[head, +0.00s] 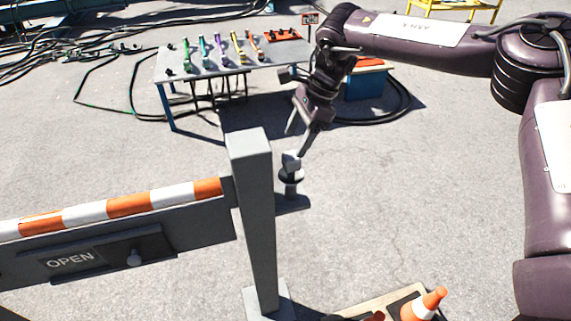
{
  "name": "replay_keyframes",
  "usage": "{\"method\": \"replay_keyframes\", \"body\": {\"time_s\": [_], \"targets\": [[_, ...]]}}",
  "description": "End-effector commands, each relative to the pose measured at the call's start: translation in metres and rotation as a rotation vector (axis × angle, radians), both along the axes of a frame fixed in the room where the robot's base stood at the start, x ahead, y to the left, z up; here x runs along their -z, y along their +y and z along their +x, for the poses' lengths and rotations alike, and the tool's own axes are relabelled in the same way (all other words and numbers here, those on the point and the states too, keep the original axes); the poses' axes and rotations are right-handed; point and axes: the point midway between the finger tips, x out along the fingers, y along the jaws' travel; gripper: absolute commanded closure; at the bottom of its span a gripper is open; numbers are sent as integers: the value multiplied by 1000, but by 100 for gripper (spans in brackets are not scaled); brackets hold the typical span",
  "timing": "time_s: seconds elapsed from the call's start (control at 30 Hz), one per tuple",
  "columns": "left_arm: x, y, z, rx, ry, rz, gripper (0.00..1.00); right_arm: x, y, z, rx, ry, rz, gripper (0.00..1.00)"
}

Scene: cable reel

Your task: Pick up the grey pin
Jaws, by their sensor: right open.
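The grey pin (291,161) shows as a small grey block-shaped head above a dark round collar, just right of the grey gate post (252,180). It appears upright; its lower part is hidden in the collar. My right gripper (296,145) is open, its fingers pointing down just above the pin's head. One fingertip is close to the head; I cannot tell if it touches. Nothing shows between the fingers. My left gripper is out of view.
A striped orange and white barrier arm (107,206) with an OPEN sign (71,260) runs left from the post. A grey table (180,62) with coloured items stands behind, cables around it. A traffic cone (424,305) is at the bottom.

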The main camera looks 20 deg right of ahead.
Motion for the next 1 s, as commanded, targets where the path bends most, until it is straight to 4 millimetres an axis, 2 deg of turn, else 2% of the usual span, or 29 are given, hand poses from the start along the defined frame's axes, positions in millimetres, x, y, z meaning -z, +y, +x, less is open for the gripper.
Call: {"method": "replay_keyframes", "body": {"time_s": [0.43, 0.63, 0.8, 0.9, 1.0], "targets": [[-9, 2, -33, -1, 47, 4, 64, 48, 14, -4, -1, 5, 0, 36], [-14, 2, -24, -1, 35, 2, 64, 72, 23, -4, 0, 3, 0, 36], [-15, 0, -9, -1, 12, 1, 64, 74, 24, -4, 0, 0, 0, 36], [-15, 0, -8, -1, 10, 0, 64, 74, 24, -4, 0, 1, 0, 36], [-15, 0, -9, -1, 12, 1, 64, 74, 24, -4, 0, 1, 0, 49]]}}
